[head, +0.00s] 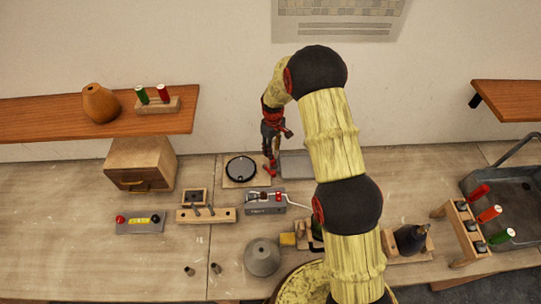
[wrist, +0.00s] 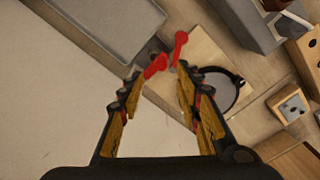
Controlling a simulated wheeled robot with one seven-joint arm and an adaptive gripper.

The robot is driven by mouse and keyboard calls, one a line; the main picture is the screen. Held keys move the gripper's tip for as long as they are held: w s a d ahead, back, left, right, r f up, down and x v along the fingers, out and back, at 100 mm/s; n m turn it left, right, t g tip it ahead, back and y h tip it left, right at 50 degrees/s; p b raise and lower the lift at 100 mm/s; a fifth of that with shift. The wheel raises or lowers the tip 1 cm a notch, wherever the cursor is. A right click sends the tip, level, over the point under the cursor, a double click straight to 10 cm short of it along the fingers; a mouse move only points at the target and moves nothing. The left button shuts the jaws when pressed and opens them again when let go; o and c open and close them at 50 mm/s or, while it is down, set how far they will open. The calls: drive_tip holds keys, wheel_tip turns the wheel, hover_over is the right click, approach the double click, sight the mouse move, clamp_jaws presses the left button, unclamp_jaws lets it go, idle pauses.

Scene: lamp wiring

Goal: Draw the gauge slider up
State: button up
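My gripper (wrist: 165,66) points down at the bench, its yellow and black fingers apart with a narrowing gap. It also shows in the head view (head: 270,150), beside the right edge of a wooden board. Two red pieces lie at the finger ends: a left red piece (wrist: 156,66) and a right red piece (wrist: 179,48). I cannot tell whether these belong to my fingers or to the gauge slider, nor whether there is contact. A round black-rimmed disc (head: 240,168) sits on the board (head: 229,183). No slider is clearly identifiable.
A grey tray (head: 297,164) lies right of my gripper. A grey switch box (head: 265,206) stands in front. A block with a yellow window (head: 140,221) is at left, near a drawer box (head: 140,165). Shelves (head: 60,118) overhang at both sides.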

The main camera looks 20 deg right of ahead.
drive_tip(key=shift+s+f+p, duration=0.15)
drive_tip(key=shift+f+p, duration=0.35)
drive_tip(key=shift+f, duration=3.05)
drive_tip(key=shift+s, duration=0.1)
drive_tip(key=shift+c, duration=0.3)
drive_tip(key=c, duration=0.7)
drive_tip(key=shift+r, duration=0.1)
clamp_jaws()
